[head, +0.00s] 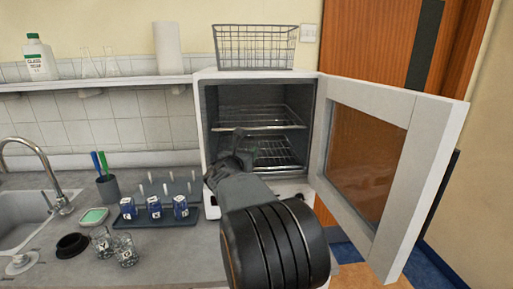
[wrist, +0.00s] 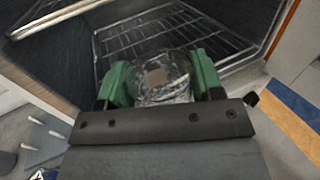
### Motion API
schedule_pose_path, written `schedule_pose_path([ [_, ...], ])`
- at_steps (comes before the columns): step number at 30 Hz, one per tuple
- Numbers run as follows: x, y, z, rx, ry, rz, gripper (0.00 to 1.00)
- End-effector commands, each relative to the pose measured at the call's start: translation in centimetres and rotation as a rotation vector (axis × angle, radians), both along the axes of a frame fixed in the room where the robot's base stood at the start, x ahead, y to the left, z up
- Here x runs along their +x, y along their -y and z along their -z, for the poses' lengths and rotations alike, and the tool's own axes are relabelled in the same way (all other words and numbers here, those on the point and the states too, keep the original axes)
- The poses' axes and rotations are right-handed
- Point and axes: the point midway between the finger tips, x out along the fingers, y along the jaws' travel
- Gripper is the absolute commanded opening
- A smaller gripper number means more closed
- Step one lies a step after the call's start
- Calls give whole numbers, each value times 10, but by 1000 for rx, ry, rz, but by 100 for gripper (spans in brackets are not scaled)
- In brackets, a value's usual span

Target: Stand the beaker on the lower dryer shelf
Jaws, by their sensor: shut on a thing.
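The dryer (head: 205,130) is a white cabinet on the counter, with its door (head: 445,140) swung open to the right. Inside are an upper wire shelf (head: 262,124) and a lower wire shelf (head: 280,153). My gripper (wrist: 163,80) has green fingers shut on a clear glass beaker (wrist: 165,85) with a pale label patch. In the wrist view the beaker is in front of the wire racks, at the dryer opening. In the head view my arm hides the beaker and part of the lower shelf. Whether the beaker touches a shelf cannot be told.
A wire basket (head: 256,47) stands on top of the dryer. Two glass beakers (head: 125,250) stand at the counter's front, near a sink (head: 20,215). Both visible shelves look empty.

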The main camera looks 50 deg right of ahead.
Motion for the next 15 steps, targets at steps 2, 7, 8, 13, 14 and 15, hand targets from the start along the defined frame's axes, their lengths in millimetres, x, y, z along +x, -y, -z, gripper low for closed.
schedule_pose_path([
  [2,9,20,-2,1,-3,5,32],
  [7,29,59,-3,1,-2,4,32],
  [8,33,65,-3,2,-2,4,32],
  [13,48,94,-3,2,0,2,32],
  [14,50,98,-2,2,-1,2,32],
  [15,52,102,-3,0,0,2,32],
])
